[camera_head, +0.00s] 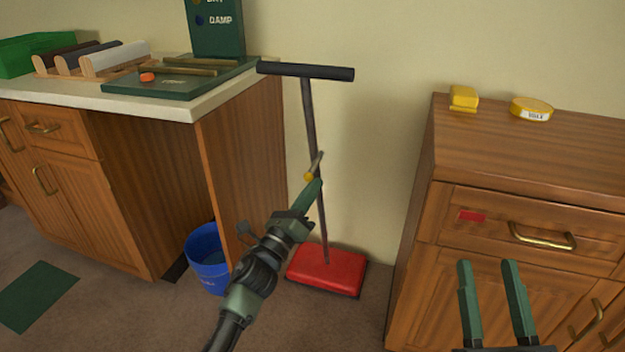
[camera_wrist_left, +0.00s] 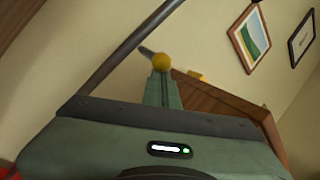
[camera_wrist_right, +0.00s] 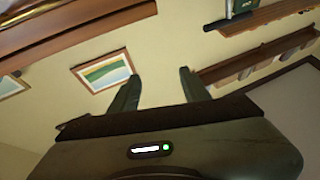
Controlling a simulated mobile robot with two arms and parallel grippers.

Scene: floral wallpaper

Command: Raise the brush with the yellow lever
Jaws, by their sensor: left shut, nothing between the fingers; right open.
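A carpet sweeper with a red head (camera_head: 328,268) stands on the floor between the two cabinets. Its dark pole rises upright to a black crossbar handle (camera_head: 306,71). A short lever with a yellow knob (camera_head: 309,177) sticks out partway up the pole. My left gripper (camera_head: 316,186) is shut and empty, its fingertips right by the knob. In the left wrist view the yellow knob (camera_wrist_left: 161,62) sits just at the tips of the shut fingers; I cannot tell whether they touch. My right gripper (camera_head: 491,264) is open and empty in front of the right cabinet. The brush itself is hidden.
A wooden counter (camera_head: 190,107) with a green board (camera_head: 150,88) stands at the left. A blue bucket (camera_head: 208,262) is beside it on the floor. The right cabinet (camera_head: 540,155) carries a yellow block (camera_head: 463,97) and a yellow round tin (camera_head: 531,107).

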